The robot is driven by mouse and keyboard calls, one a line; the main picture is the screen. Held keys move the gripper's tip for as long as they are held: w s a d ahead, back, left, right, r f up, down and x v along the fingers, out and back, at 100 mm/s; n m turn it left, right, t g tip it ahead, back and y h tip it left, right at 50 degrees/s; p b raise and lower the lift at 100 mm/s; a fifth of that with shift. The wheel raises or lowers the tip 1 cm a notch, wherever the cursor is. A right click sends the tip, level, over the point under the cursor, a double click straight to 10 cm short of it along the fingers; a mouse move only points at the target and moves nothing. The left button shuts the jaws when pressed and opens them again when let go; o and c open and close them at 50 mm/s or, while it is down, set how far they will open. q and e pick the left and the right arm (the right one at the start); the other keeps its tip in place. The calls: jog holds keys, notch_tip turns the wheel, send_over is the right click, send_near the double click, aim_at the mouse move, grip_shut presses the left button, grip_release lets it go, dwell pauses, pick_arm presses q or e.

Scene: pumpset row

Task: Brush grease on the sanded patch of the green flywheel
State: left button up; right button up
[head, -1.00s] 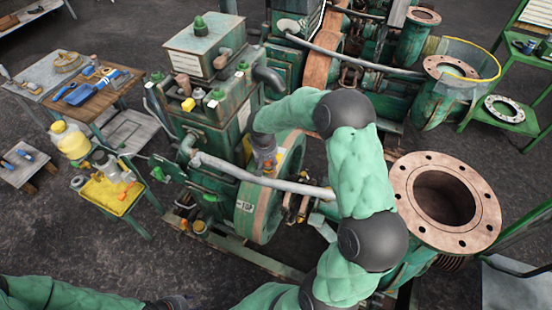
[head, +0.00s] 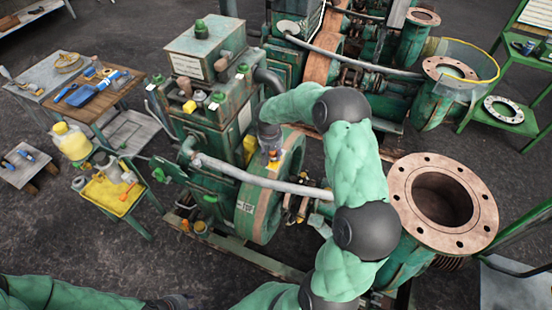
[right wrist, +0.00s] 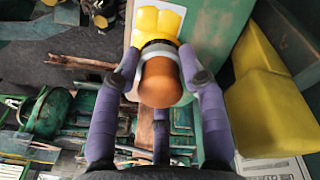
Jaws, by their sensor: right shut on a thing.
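The green flywheel (head: 251,222) stands in the middle of the head view, beside the green pump housing, with a brownish band on it. My right gripper (head: 272,155) is over its upper part. In the right wrist view the purple fingers of my right gripper (right wrist: 158,80) are shut on the brush (right wrist: 160,82), with its orange-brown end and pale collar towards the camera. Yellow lumps (right wrist: 155,22) lie beyond it against a pale patch; I cannot tell whether they are bristles or grease. Contact is hidden. My left gripper (head: 173,302) barely shows, dark, at the bottom edge.
A pale pipe (head: 265,182) crosses in front of the flywheel. A yellow block (right wrist: 262,105) is close to the right finger in the wrist view. A large flanged pipe (head: 443,200) stands at right. A yellow tray (head: 108,196) and a wooden bench (head: 115,90) are at left.

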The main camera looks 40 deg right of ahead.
dwell(0.4)
jog(key=shift+w+d+r+p, duration=0.1)
jog(key=shift+w+d+p, duration=0.2)
jog(key=shift+d, duration=0.35)
jog(key=shift+w+d+r+p, duration=0.15)
jog(key=shift+w+d, duration=0.25)
jog(key=shift+d, duration=0.3)
jog(key=shift+w+d+r+p, duration=0.1)
jog(key=shift+w+d, duration=0.25)
jog(key=shift+d, duration=0.3)
jog(key=shift+a, duration=0.15)
jog(key=shift+s+a+f+b, duration=0.2)
jog(key=shift+s+a, duration=0.15)
jog(key=shift+a, duration=0.3)
jog(key=shift+s+a+f+b, duration=0.15)
jog(key=shift+s+a, duration=0.2)
jog(key=shift+a, duration=0.25)
jog(key=shift+s+a+f+b, duration=0.1)
jog(key=shift+s+a+b, duration=0.2)
jog(key=shift+a, duration=0.35)
jog(key=shift+s+a, duration=0.1)
jog(key=shift+s+a+f+b, duration=0.15)
jog(key=shift+s+a+b, duration=0.25)
jog(key=shift+a, duration=0.55)
jog(key=shift+s+a+f+b, duration=0.2)
jog(key=shift+s+a, duration=0.35)
jog(key=shift+a, duration=0.35)
jog(key=shift+d+r, duration=0.1)
